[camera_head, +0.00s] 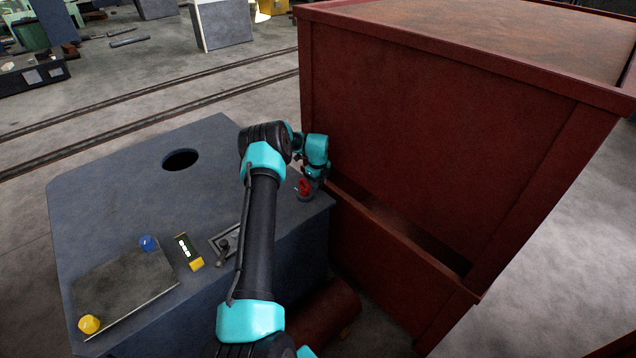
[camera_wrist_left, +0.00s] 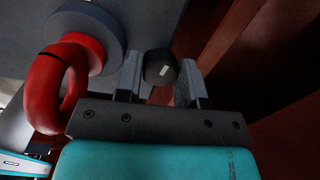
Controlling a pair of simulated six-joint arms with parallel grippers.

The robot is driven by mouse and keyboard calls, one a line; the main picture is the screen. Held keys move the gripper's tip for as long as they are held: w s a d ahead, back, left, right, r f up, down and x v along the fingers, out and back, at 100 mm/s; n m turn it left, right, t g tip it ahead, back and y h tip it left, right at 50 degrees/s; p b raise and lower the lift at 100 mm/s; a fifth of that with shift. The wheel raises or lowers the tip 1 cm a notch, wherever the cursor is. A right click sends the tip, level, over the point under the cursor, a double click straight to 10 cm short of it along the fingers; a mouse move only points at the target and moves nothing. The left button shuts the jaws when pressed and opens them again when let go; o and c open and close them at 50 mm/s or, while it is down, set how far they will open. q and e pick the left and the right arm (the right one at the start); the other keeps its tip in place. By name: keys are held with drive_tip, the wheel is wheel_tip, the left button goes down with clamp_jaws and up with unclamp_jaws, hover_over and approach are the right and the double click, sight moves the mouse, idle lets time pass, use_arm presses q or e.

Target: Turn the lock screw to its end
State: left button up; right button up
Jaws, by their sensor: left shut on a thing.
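My left gripper (camera_head: 311,174) is at the right corner of the blue-grey bench, close to the red box wall. In the left wrist view, its two fingers (camera_wrist_left: 160,78) are shut on a round black knob (camera_wrist_left: 160,67) with a small white mark, which looks like the lock screw's head. The knob's lower part and the head-view knob are hidden. A red curved handle (camera_wrist_left: 45,93) on a round grey disc (camera_wrist_left: 90,28) is just left of the fingers. This red handle (camera_head: 304,186) also shows below the gripper in the head view. My right gripper is not in view.
The blue-grey bench (camera_head: 120,180) has a round hole (camera_head: 181,159), a blue knob (camera_head: 148,243), a yellow knob (camera_head: 89,324), a yellow-ended display unit (camera_head: 190,252) and a small lever (camera_head: 224,246). The tall red box (camera_head: 420,130) stands close on the right. A red cylinder (camera_head: 322,315) lies below.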

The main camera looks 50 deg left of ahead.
use_arm(q)
drive_tip(key=shift+m, duration=0.4)
drive_tip(key=m, duration=0.3)
drive_tip(key=shift+m, duration=2)
drive_tip(key=o, duration=0.6)
drive_tip(key=shift+o, duration=0.2)
